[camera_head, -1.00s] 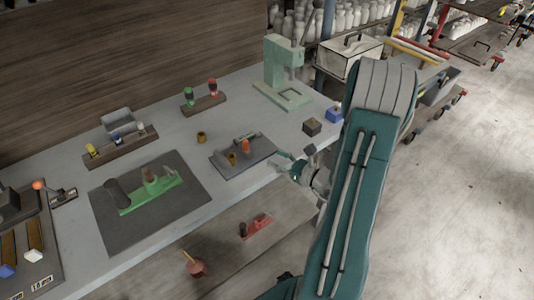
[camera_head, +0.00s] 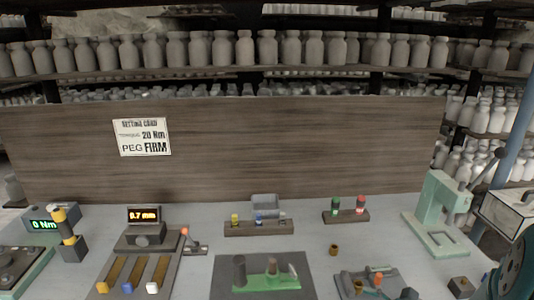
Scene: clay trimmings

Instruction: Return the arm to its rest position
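Part of my teal arm (camera_head: 518,272) shows at the lower right edge of the view, beside the bench's right end. My gripper is not clearly visible, so its opening and whether it holds anything cannot be seen. A small dark piece (camera_head: 408,294) at the bottom edge is cut off, and I cannot tell what it is.
The bench holds a green press (camera_head: 436,212), a dark mat (camera_head: 225,270) with a green fixture (camera_head: 270,281), a peg rack (camera_head: 258,228), a small board (camera_head: 350,275) and a brown block (camera_head: 461,286). Readouts show 0 Nm and 0.7 mm. A wooden panel (camera_head: 290,150) stands behind.

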